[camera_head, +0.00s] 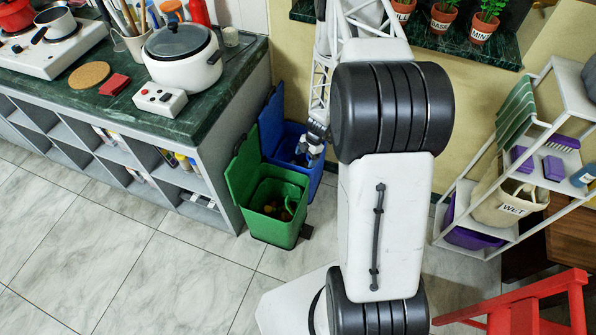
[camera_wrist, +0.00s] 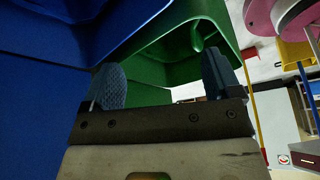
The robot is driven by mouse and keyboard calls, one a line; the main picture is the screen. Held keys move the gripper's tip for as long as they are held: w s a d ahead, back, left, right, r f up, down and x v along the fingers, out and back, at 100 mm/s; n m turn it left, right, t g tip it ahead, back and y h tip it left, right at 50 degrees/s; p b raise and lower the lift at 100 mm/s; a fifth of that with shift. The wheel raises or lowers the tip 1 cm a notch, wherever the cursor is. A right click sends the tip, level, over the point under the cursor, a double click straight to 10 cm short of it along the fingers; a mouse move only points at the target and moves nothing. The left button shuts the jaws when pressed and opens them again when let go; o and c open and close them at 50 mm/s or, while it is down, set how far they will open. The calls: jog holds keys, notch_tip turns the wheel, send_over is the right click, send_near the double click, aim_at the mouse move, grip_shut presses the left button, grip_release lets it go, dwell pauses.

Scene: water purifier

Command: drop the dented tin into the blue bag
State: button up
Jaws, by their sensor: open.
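No bag shows; the blue thing is an open blue bin (camera_head: 315,178) with its lid (camera_head: 271,120) raised, behind the green bin. My gripper (camera_head: 308,155) is at the mouth of the blue bin, partly hidden by my own arm. In the wrist view my gripper (camera_wrist: 162,80) has its two blue fingertips wide apart with nothing between them. The blue bin's wall (camera_wrist: 35,85) fills the left of that view. I cannot make out a dented tin; the inside of the blue bin is mostly hidden.
A green bin (camera_head: 272,228) with dark contents stands open in front of the blue bin; it also shows in the wrist view (camera_wrist: 150,70). A counter (camera_head: 215,110) with a white pot (camera_head: 183,68) is to the left. A white shelf rack (camera_head: 480,205) is at right.

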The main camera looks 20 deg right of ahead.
jog(key=shift+s+a+r, duration=0.1)
jog(key=shift+s+a, duration=0.05)
jog(key=shift+s, duration=0.45)
dwell(0.5)
